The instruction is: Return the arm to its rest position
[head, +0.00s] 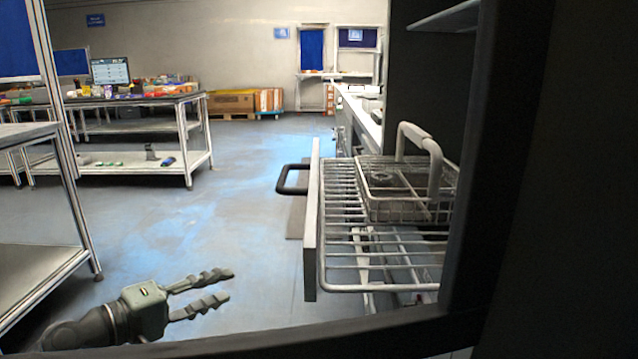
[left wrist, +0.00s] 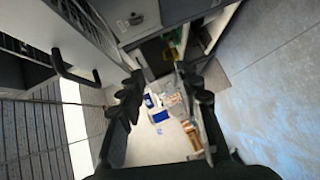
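My left gripper (head: 217,290) is at the lower left of the head view, its fingers pointing right over open floor. Its two fingers are apart with nothing between them. The left wrist view also shows both fingers of the left gripper (left wrist: 157,85) spread, with only distant room between them. The gripper is well clear of the pulled-out drawer (head: 311,220) to its right. My right gripper does not show in either view.
The drawer has a black handle (head: 290,180) and a wire rack (head: 380,289) bearing a wire basket (head: 407,207). A metal shelf table (head: 40,280) stands at the left. A workbench (head: 150,101) with a monitor (head: 110,72) is farther back. Blue-grey floor (head: 220,200) lies clear between.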

